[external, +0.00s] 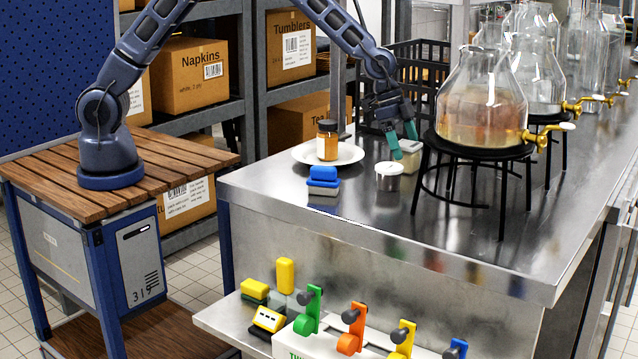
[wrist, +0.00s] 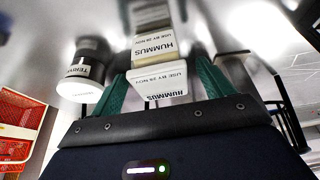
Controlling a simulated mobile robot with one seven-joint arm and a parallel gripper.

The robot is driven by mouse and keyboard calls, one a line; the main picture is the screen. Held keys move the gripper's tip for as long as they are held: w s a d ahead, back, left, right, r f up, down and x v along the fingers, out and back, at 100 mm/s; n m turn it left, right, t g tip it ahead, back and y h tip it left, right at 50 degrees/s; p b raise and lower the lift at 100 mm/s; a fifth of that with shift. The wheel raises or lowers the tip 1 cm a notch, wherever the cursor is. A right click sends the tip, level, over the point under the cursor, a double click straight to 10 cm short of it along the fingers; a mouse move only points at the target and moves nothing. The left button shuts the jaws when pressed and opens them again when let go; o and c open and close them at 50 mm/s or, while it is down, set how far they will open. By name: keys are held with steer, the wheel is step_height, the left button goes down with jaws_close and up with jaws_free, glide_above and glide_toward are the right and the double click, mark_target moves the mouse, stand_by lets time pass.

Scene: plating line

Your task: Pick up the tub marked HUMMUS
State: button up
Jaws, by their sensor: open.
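The tub marked HUMMUS (wrist: 158,82) is pale with a light lid, and its name shows on both lid and side in the wrist view. In the external view the tub (external: 409,149) stands on the steel counter, partly behind my fingers. My gripper (external: 404,143) is open, pointing down at the tub. In the wrist view the teal fingers of my gripper (wrist: 162,90) stand on either side of the tub, with a gap visible on each side.
A dark tub with a white lid, label starting TERIY (wrist: 85,67), stands close beside; it also shows in the external view (external: 389,181). A plate (external: 302,153) with an amber jar (external: 327,142), a blue-handled item (external: 322,177) and a black dispenser stand (external: 480,150) are nearby.

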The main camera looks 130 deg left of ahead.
mark_target(410, 156)
steer(key=x, duration=0.3)
steer(key=shift+w+f, duration=0.2)
steer(key=shift+f, duration=0.15)
steer(key=c, duration=1.2)
steer(key=shift+o, duration=0.2)
steer(key=shift+r, duration=0.2)
